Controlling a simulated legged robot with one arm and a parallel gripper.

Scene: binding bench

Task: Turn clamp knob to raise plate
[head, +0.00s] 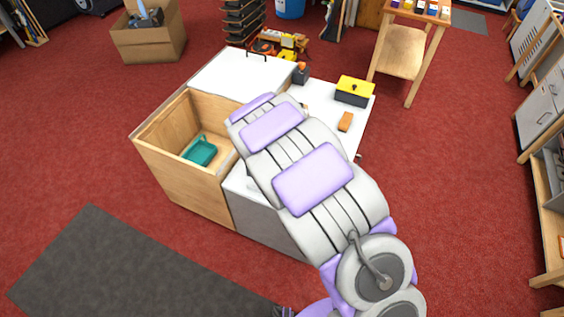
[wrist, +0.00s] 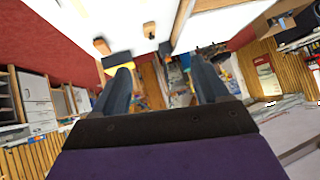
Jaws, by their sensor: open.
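In the head view a white-topped bench (head: 363,112) stands in the middle, and my arm lies across it. A small dark piece with an orange top (head: 301,73) stands near its back edge; I cannot tell whether this is the clamp knob. No plate can be made out; my arm hides part of the bench top. My gripper (wrist: 162,84) shows in the wrist view, its two dark fingers apart with nothing held between them. In the head view my gripper is hidden by the arm. The bench top shows upside down above the fingers in the wrist view.
A yellow and black box (head: 354,91) and an orange-brown block (head: 345,122) sit on the bench's right part. An open wooden compartment (head: 165,120) on the left holds a teal basket (head: 200,152). Red floor around is mostly clear.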

